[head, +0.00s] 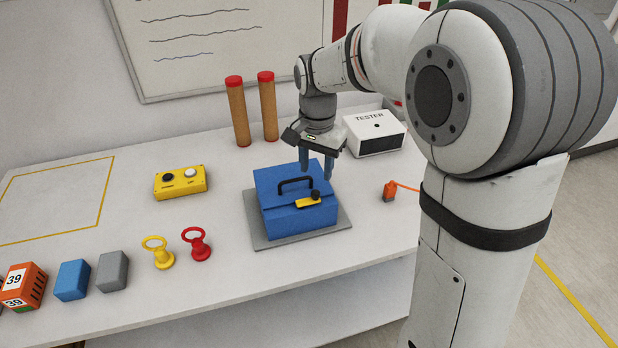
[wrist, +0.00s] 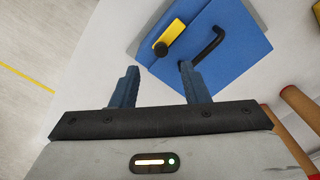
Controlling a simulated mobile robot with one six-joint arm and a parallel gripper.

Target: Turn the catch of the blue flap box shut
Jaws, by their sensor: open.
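The blue flap box (head: 280,222) stands on a grey base plate (head: 262,241) on the white table. Its lid lies down and carries a black handle (head: 295,184). The yellow catch (head: 309,203) with a black knob (head: 315,194) sits at the front edge of the lid, to the right of the middle. In the wrist view the catch (wrist: 174,33) and its black knob (wrist: 160,49) show beyond the fingertips. My gripper (head: 317,178) is open and empty, above the back right of the box. In the wrist view the gripper (wrist: 158,68) points toward the box, apart from the catch.
A white tester box (head: 375,139) and two brown cylinders with red tops (head: 239,115) stand behind. A yellow button box (head: 180,182) is to the left. An orange plug (head: 390,191) lies to the right. Yellow and red ring pieces (head: 196,243) and several blocks (head: 73,280) line the front left.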

